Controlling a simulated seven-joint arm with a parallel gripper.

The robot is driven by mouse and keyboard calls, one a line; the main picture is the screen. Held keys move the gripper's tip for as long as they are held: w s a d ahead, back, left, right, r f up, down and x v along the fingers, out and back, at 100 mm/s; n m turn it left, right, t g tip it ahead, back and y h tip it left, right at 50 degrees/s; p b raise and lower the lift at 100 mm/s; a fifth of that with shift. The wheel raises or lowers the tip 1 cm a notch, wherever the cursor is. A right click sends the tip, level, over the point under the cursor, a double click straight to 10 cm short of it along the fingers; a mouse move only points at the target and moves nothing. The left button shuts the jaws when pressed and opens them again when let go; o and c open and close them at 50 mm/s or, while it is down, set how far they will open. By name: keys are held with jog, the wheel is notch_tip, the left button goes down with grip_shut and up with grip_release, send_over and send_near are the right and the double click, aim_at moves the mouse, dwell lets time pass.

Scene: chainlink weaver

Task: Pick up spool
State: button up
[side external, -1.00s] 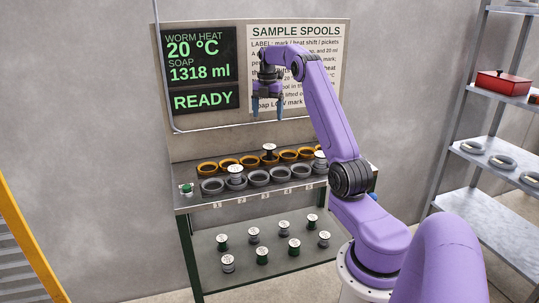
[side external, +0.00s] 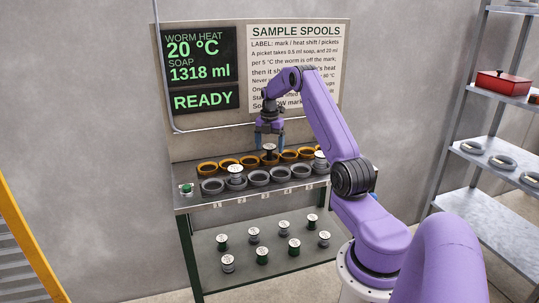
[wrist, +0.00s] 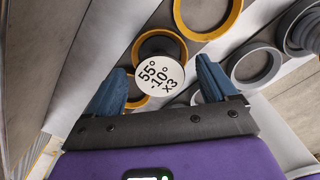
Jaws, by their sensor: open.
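A spool (side external: 269,148) with a white round top and dark body stands in the back row of orange rings. In the wrist view the same spool (wrist: 160,75) shows its label, "55° -10° x3". My gripper (side external: 270,146) is open just above this spool, pointing down. In the wrist view my gripper's blue fingers (wrist: 162,66) lie on either side of the spool's top, with a gap on each side. I cannot tell how far the fingertips reach down along it.
Orange rings (side external: 228,163) and grey rings (side external: 258,179) line the bench top. Other spools stand in the grey row (side external: 235,171) and near its right end (side external: 320,157). A small green-and-white piece (side external: 186,189) is at the left. Several spools stand on the lower shelf (side external: 270,275).

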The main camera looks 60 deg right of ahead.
jog(key=shift+f, duration=0.95)
